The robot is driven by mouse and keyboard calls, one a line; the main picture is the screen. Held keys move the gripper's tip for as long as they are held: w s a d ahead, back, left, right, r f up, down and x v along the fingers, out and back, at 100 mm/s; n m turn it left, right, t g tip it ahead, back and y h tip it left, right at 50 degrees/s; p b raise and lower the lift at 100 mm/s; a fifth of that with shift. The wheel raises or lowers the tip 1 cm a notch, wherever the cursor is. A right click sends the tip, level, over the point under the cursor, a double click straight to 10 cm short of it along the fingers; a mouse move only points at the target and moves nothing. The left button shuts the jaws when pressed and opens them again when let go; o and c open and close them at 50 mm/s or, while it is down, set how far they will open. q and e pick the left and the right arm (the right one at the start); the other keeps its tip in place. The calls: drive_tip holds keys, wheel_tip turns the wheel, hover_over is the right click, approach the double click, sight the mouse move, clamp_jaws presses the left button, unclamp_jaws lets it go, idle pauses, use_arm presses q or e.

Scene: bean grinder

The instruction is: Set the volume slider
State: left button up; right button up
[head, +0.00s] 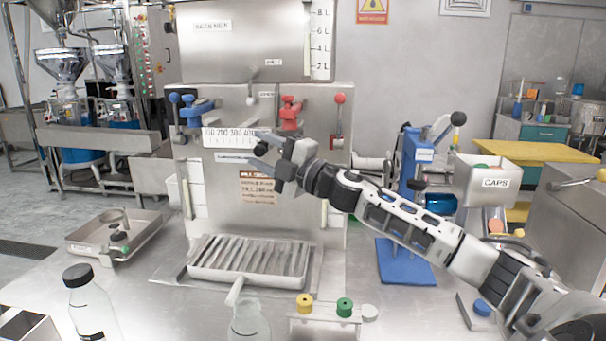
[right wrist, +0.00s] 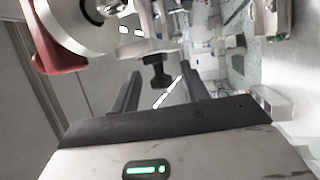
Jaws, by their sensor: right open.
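The volume scale (head: 229,137), a white strip with printed numbers in the hundreds, is on the front of the steel machine (head: 225,105). A small black knob (head: 261,149), which looks like the slider's handle, sits just below the scale's right part. My right gripper (head: 264,153) is open at this knob, its fingers pointing left across the machine's front. In the right wrist view the black knob (right wrist: 158,72) shows between the two spread fingers (right wrist: 161,82); I cannot tell whether they touch it. The gripper and its arm hide part of the panel. My left gripper is not in view.
Blue (head: 195,110) and red (head: 290,112) valve parts sit above the scale, with a red-knobbed lever (head: 338,118) to the right. A ribbed drip tray (head: 250,262) is below. A black-capped bottle (head: 90,305) and a rack with yellow and green spools (head: 325,318) stand in front.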

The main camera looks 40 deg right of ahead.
drive_tip(key=b+v, duration=0.3)
drive_tip(key=v, duration=1.1)
idle(0.5)
